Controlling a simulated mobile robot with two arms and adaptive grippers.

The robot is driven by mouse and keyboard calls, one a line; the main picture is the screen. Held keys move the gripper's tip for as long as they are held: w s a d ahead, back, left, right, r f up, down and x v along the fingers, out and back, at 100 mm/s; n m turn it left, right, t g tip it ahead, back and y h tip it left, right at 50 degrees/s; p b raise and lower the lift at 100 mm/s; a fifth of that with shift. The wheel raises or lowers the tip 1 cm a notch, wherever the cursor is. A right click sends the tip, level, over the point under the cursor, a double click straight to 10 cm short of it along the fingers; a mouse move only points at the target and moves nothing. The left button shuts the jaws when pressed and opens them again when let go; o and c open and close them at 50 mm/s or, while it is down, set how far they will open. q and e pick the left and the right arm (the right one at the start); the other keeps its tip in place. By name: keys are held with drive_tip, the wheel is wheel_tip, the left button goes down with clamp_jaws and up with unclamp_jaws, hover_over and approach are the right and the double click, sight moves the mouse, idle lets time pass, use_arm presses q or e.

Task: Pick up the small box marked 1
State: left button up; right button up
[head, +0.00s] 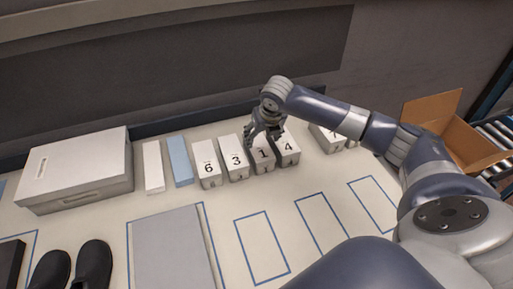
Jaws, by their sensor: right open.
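The small white box marked 1 (264,157) stands in a row on the table, between the box marked 3 (236,160) and the box marked 4 (288,150). My right gripper (263,138) is open, with its fingers at the upper part of the box marked 1. It covers part of that box's top, and I cannot tell whether the fingers touch it. My left gripper is not in view.
A box marked 6 (207,169) ends the row at left. Another numbered box (327,138) stands right, partly behind my arm.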

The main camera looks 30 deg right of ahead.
sight(258, 144)
drive_tip(key=shift+x, duration=0.8)
drive_tip(key=p+x, duration=0.1)
drive_tip(key=x, duration=0.2)
drive_tip(key=shift+w+f+p, duration=0.3)
drive_tip(key=shift+p, duration=0.1)
drive_tip(key=shift+w+f, duration=0.15)
drive_tip(key=shift+f, duration=0.2)
drive_tip(key=shift+w+f, duration=0.15)
drive_tip(key=shift+f, duration=0.2)
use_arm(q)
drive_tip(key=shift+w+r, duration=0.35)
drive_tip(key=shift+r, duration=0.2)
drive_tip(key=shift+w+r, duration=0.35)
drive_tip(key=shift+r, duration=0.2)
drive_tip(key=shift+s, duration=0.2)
use_arm(e)
drive_tip(key=c, duration=0.8)
